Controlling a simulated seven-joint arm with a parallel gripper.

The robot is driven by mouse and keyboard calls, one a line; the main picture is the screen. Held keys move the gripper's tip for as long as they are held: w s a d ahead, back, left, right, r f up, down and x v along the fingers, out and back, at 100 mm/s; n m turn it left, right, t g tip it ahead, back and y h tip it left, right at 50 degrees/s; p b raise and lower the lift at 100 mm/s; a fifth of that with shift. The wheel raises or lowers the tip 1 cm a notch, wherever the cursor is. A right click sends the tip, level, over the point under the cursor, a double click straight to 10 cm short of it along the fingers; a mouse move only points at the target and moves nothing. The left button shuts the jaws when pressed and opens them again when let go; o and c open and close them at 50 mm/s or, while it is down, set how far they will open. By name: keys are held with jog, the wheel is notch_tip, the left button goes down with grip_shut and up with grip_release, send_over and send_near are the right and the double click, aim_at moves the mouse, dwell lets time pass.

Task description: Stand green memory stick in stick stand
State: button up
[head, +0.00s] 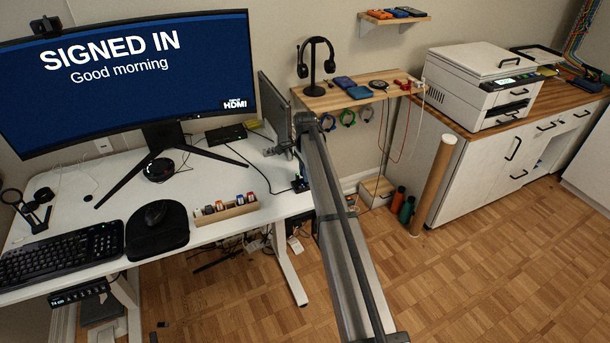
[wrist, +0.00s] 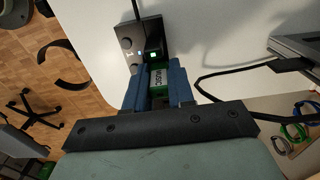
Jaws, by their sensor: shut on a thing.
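The green memory stick (wrist: 157,79), with "MUSIC" lettered on it, is between the blue fingers of my gripper (wrist: 155,72) in the wrist view. My gripper is shut on it. The stick's far end points at a small black box (wrist: 142,42) with a lit green square and lies against or very close to it; I cannot tell whether it is plugged in. In the head view, the wooden stick stand (head: 228,212) is on the front of the white desk, with several coloured sticks upright in it. The stick is not discernible in the head view.
On the desk (head: 110,185) are a monitor (head: 125,75), keyboard (head: 60,255) and mouse (head: 156,213) on a black pad. A black cable (wrist: 215,85) runs close to the right of my fingers. Bare desk lies between the stand and the monitor's foot.

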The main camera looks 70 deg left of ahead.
grip_shut()
jog(key=shift+r, duration=0.35)
jog(key=shift+r, duration=2.7)
jog(key=s+d+r, duration=0.1)
jog(key=s, duration=1.2)
jog(key=s+d+r, duration=0.2)
jog(key=s, duration=1.2)
jog(key=shift+s+r, duration=0.25)
jog(key=shift+s, duration=0.05)
